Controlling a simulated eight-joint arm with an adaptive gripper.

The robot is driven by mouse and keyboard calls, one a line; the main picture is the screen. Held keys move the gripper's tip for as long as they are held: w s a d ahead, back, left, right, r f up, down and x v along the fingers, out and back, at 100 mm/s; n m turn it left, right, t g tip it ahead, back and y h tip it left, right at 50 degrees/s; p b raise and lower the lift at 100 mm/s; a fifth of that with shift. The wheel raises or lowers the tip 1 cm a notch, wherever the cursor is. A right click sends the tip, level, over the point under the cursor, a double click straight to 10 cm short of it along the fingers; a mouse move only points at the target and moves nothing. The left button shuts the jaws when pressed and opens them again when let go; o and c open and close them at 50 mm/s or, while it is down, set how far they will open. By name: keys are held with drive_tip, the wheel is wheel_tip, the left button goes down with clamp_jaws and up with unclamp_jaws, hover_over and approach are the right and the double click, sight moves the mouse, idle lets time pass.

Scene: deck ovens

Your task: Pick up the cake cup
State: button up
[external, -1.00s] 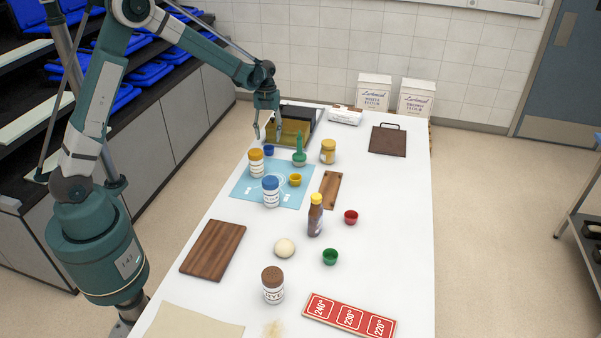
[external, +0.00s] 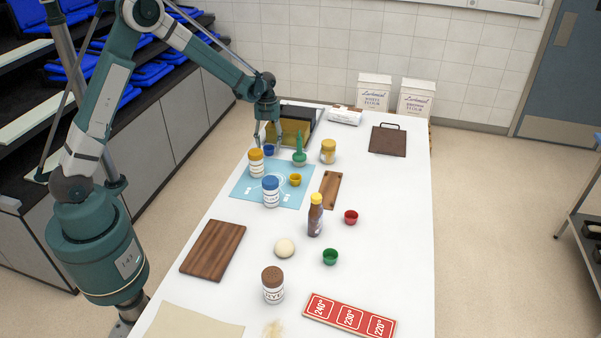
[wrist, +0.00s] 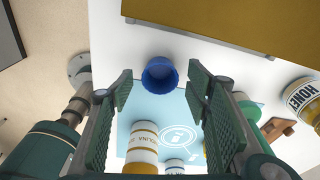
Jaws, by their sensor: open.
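Several small cake cups are on the white table. The blue cup (external: 269,150) stands near the far edge of the light blue mat, and in the wrist view the blue cup (wrist: 160,74) is upright between my fingertips in the picture. The yellow cup (external: 295,180) is on the mat, the red cup (external: 351,217) and green cup (external: 330,257) stand farther right. My gripper (external: 267,143) is open and empty, pointing down above the blue cup; its fingers (wrist: 160,88) are spread either side. I cannot tell if they touch it.
An orange-lidded jar (external: 256,163) and a blue-lidded jar (external: 271,191) stand near the blue cup. A green bottle (external: 299,153) is to its right. A mustard-coloured box (external: 290,132) is just behind it. The honey jar (wrist: 304,98) is at the right.

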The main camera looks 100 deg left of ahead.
drive_tip(key=shift+d+f, duration=0.15)
drive_tip(key=shift+f, duration=0.9)
drive_tip(key=shift+c, duration=0.7)
drive_tip(key=c, duration=0.7)
